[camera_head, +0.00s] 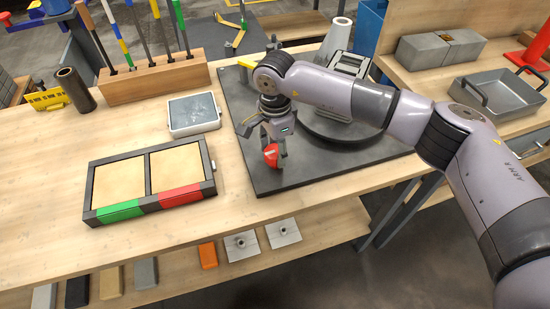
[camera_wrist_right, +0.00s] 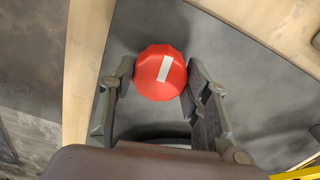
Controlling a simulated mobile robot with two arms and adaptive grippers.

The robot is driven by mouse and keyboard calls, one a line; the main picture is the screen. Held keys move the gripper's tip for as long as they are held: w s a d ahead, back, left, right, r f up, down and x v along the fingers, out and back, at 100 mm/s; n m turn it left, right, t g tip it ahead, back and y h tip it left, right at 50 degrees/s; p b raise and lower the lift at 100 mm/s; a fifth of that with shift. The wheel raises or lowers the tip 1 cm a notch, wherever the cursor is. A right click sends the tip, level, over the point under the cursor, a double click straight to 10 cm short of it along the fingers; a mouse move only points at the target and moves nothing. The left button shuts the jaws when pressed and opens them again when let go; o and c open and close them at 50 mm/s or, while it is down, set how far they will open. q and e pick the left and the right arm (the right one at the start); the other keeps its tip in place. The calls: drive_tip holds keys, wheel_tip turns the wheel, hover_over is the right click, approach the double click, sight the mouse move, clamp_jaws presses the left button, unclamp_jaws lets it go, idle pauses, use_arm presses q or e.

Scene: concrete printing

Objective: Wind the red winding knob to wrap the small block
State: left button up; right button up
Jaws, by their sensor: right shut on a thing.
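The red winding knob (camera_head: 271,156) stands near the front left part of a dark grey base plate (camera_head: 262,184). My right gripper (camera_head: 273,148) reaches down over it, with its fingers on either side. In the right wrist view the knob (camera_wrist_right: 155,75) is a red faceted disc with a white bar mark, held between the two fingertips (camera_wrist_right: 160,82). A grey block-like piece (camera_head: 348,64) stands on a dark round turntable (camera_head: 330,135), partly hidden behind my right arm. I cannot tell whether it is the small block or whether it is wrapped. My left gripper is out of view.
Left of the plate are a white-framed grey panel (camera_head: 194,113) and a two-part tray (camera_head: 90,190) with green and red front strips. A wooden tool rack (camera_head: 150,82) stands behind. A grey pan (camera_head: 500,97) sits on the right bench.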

drive_tip(key=shift+f+n+b, duration=0.1)
drive_tip(key=shift+n+b, duration=0.85)
drive_tip(key=shift+n, duration=0.55)
drive_tip(key=shift+n+b, duration=0.5)
drive_tip(key=shift+b, duration=0.2)
drive_tip(key=shift+n+b, duration=0.8)
drive_tip(key=shift+n, duration=0.2)
drive_tip(key=shift+n+b, duration=0.4)
drive_tip(key=shift+n, duration=0.7)
